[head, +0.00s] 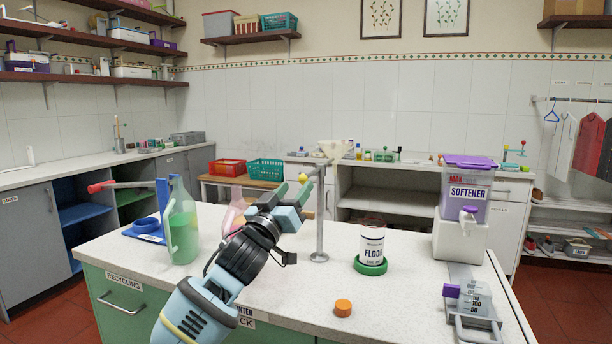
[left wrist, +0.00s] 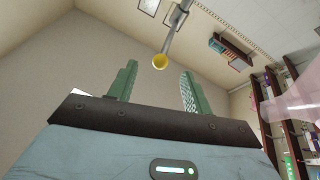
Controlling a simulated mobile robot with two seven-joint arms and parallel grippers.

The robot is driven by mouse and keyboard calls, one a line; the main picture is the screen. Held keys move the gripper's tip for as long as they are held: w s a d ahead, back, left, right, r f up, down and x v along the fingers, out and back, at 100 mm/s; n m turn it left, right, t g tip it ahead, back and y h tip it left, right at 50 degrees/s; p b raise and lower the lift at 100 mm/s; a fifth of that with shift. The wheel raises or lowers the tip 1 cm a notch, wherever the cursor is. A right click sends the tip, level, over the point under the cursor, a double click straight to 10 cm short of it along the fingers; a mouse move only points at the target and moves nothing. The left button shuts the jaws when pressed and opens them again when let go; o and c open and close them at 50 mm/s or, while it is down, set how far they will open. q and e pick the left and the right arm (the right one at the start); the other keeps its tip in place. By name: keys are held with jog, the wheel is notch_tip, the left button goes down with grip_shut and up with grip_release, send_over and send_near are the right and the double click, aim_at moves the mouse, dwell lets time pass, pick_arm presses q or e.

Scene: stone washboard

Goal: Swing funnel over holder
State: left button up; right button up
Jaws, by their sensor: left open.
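A pale cream funnel (head: 334,148) shows at the top of a grey metal post (head: 320,220) on the white counter. A yellow knob (head: 303,178) on a grey rod is near the post's top; the knob also shows in the left wrist view (left wrist: 160,62). My left gripper (head: 292,192) is open and empty, its green fingers pointing at the knob. In the left wrist view the knob lies beyond the fingertips, between their lines. A white bottle labelled FLOOR (head: 371,247) stands in a green round holder (head: 370,267), right of the post. My right gripper is not in view.
An orange cap (head: 343,307) lies in front. A green jug (head: 181,225) is at the left. A pink translucent object (head: 231,214) is partly behind my left arm.

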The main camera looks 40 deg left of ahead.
aim_at(306, 175)
pick_arm(q)
jog(key=shift+p+x, duration=0.4)
jog(key=shift+x, duration=3)
grip_shut()
